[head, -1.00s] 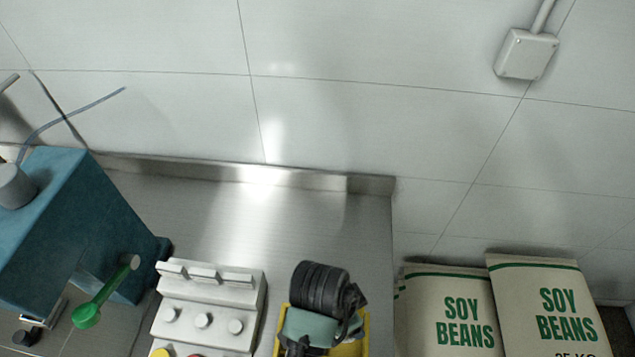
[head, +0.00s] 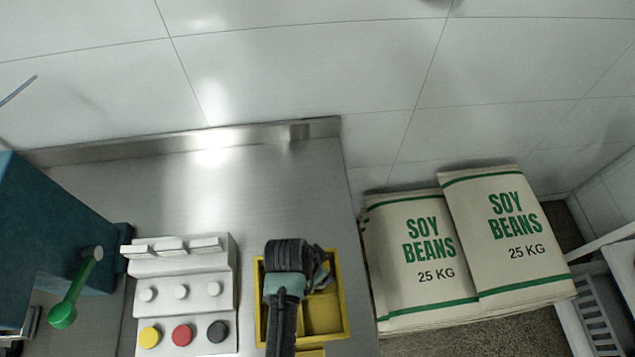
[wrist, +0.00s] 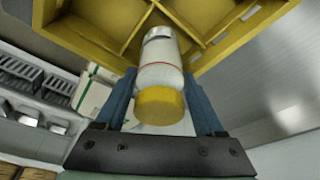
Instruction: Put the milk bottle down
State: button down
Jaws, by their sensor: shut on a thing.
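The milk bottle (wrist: 160,75) is white with a yellow cap and a thin red line, and it shows in the wrist view between my fingers. My gripper (wrist: 163,92) is shut on it, with a blue finger on each side. Beyond the bottle is a yellow crate (wrist: 100,38) with dividers. In the head view my gripper (head: 318,277) is over the yellow crate (head: 342,305), and my arm hides part of the crate. The bottle is not clearly visible in the head view. I cannot tell whether its base touches the crate floor.
A control box (head: 185,290) with coloured buttons stands left of the crate. A blue machine (head: 60,240) with a green lever (head: 75,290) is further left. The steel counter (head: 260,190) is clear behind. Soy bean sacks (head: 415,260) lie to the right.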

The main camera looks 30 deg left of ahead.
jog(key=shift+f, duration=0.1)
grip_release()
jog(key=v, duration=1.2)
jog(key=shift+b, duration=0.4)
